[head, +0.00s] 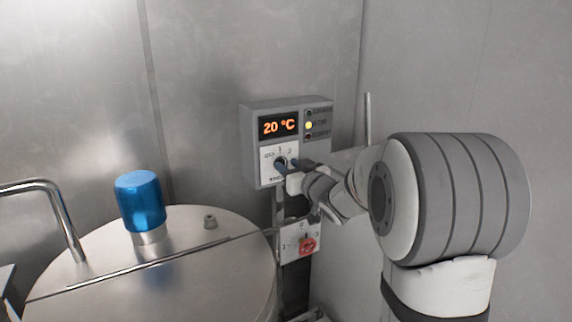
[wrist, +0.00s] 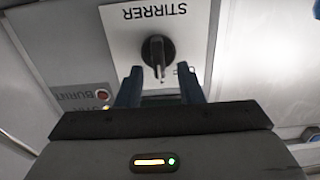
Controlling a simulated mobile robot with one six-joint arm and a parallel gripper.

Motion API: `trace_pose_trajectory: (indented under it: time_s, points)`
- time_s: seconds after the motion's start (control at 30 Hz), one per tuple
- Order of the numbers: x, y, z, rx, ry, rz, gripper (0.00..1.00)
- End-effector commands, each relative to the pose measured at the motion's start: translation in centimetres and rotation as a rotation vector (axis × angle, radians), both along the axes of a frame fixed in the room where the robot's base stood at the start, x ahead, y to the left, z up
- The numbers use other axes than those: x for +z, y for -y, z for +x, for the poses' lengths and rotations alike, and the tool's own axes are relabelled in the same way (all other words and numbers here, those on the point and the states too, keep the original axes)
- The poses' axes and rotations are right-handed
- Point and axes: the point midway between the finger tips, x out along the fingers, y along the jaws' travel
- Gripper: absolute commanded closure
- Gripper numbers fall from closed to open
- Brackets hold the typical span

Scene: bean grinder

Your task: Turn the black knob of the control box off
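The grey control box (head: 318,107) with an orange "20 °C" display is on the metal wall in the head view. Its white panel carries the black knob, mostly hidden there by my gripper (head: 287,164). In the wrist view the black knob (wrist: 157,51) shows clearly, on the white panel whose STIRRER label appears upside down. Its narrow grip runs roughly up and down in the picture. My gripper (wrist: 163,74) is open, its two dark blue fingers apart, with the knob centred between and just beyond the fingertips. I cannot tell whether either finger touches it.
A red knob (head: 308,246) on a white plate is below the box. A metal vessel lid (head: 195,255) with a blue cap (head: 140,200) and a bent metal handle (head: 62,205) stands at the left. A yellow light (head: 309,125) glows on the box.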

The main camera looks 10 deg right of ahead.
Motion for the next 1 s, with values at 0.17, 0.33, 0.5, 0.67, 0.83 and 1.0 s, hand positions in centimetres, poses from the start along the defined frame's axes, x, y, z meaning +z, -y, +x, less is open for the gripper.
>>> trace_pose_trajectory:
  time_s: [0.17, 0.33, 0.5, 0.67, 0.83, 1.0]
  points:
    - [0.0, -0.2, 0.7, -0.001, -0.001, 0.0, 0.66]
    - [0.0, -0.2, 0.7, -0.001, -0.001, 0.0, 0.66]
    - [0.0, -0.2, 0.7, -0.002, -0.001, 0.0, 0.79]
    - [0.0, -0.1, 0.7, -0.002, -0.001, 0.0, 0.92]
    - [-0.1, -0.1, 0.6, -0.002, -0.001, 0.0, 1.0]
    - [-0.1, -0.5, 0.6, -0.001, -0.001, -0.004, 1.0]
